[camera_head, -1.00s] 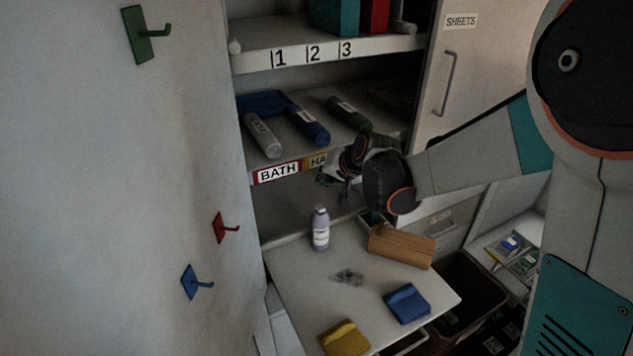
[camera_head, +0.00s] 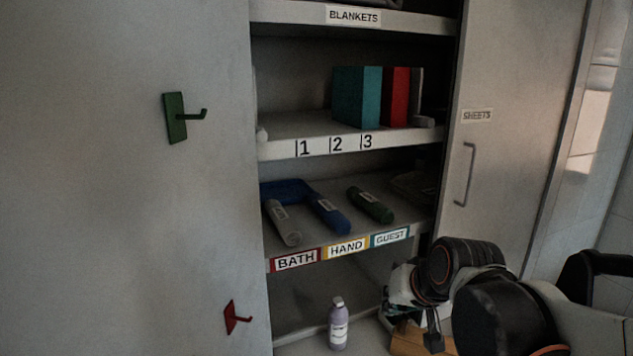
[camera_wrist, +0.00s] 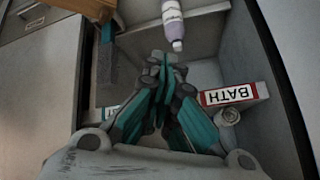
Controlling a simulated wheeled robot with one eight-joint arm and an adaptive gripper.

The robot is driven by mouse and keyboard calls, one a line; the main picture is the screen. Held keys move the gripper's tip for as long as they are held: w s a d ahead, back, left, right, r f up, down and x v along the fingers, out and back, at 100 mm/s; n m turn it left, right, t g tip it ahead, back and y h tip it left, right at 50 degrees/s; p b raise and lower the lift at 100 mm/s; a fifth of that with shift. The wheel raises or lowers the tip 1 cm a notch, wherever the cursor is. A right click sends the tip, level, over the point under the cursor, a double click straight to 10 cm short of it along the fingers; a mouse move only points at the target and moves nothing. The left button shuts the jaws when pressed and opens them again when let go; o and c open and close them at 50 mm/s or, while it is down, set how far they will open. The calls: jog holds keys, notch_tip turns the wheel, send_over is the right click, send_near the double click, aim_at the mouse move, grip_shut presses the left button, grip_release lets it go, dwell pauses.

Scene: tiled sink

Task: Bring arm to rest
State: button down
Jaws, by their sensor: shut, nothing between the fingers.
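My gripper (camera_wrist: 158,92) is shut and empty; its teal fingers meet in the middle of the wrist view. In the head view my gripper (camera_head: 402,295) is at the lower right, in front of the shelf unit and partly hidden by my wrist. It is below the shelf edge with the BATH (camera_head: 296,260), HAND (camera_head: 346,248) and GUEST (camera_head: 390,237) labels. A lilac bottle (camera_head: 338,325) stands upright to its left. The bottle also shows at the top of the wrist view (camera_wrist: 173,22), just beyond the fingertips. I cannot tell whether they touch.
Rolled towels, white (camera_head: 283,222), blue (camera_head: 328,213) and green (camera_head: 370,205), lie on the labelled shelf. Teal (camera_head: 357,97) and red (camera_head: 395,96) boxes stand above. A green hook (camera_head: 176,118) and red hook (camera_head: 232,318) stick out on the left. A brown block (camera_head: 408,341) is under my gripper.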

jog(key=s+d+f+h+b, duration=0.1)
jog(key=s+d+f, duration=0.1)
jog(key=s, duration=0.6)
jog(key=s+d+f+n+h+b, duration=0.1)
jog(key=s+d+f, duration=0.2)
jog(key=s, duration=0.4)
jog(key=shift+s+d+g+b, duration=0.25)
jog(key=shift+s+g+b, duration=0.05)
jog(key=shift+s+b, duration=0.1)
